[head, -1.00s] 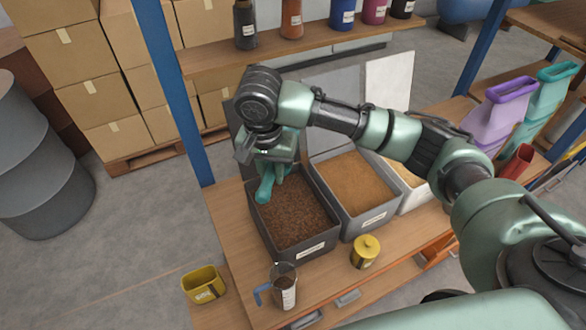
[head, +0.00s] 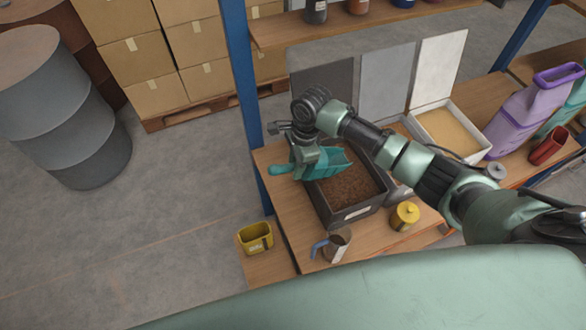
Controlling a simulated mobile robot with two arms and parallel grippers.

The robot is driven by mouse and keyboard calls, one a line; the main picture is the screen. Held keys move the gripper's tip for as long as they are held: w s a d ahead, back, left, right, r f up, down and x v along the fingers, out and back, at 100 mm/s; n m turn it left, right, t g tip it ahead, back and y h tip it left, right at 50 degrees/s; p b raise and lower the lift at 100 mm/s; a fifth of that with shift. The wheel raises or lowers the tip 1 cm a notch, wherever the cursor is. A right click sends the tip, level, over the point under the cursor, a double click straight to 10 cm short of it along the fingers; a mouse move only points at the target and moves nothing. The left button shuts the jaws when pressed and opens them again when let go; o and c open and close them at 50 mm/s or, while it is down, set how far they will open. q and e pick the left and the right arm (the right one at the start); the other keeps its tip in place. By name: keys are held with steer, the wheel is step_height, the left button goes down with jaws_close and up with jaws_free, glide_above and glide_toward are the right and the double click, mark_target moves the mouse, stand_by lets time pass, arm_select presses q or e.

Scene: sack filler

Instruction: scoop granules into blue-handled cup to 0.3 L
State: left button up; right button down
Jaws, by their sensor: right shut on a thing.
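The blue-handled cup (head: 341,246) is clear and stands upright on the bench near its front edge. Its blue handle points left, and something dark shows inside; I cannot read its level. The dark bin of brown granules (head: 347,190) stands behind it. My right gripper (head: 303,160) is shut on a teal scoop (head: 325,164), with the scoop's handle end sticking out to the left. The scoop is above the bin's left rear part, its mouth facing right. I cannot tell whether granules are in it. My left gripper is out of view.
A yellow lidded jar (head: 404,216) stands right of the cup. A yellow open box (head: 256,238) sits at the left on a lower surface. A pale bin of yellow granules (head: 447,136) and purple jug (head: 530,115) stand right. A blue post (head: 240,80) rises close left of my gripper.

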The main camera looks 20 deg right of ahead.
steer(key=r, duration=0.1)
steer(key=r+y, duration=0.1)
steer(key=y, duration=0.1)
steer(key=shift+d+r, duration=0.25)
steer(key=shift+r, duration=0.15)
steer(key=shift+d+r+y, duration=0.25)
steer(key=shift+d+y, duration=0.05)
steer(key=d+r+y, duration=0.2)
steer(key=shift+w+d+r+y, duration=0.1)
steer(key=shift+w+r+y, duration=0.05)
steer(key=shift+r+y, duration=0.15)
arm_select(q)
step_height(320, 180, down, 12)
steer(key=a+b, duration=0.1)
steer(key=b, duration=1.1)
arm_select(e)
steer(key=d+r+g+y, duration=0.1)
steer(key=d+r+y, duration=0.2)
steer(key=d+y, duration=0.5)
steer(key=shift+w+d+r+y, duration=0.3)
steer(key=shift+w+d+r, duration=0.15)
steer(key=shift+d, duration=1.1)
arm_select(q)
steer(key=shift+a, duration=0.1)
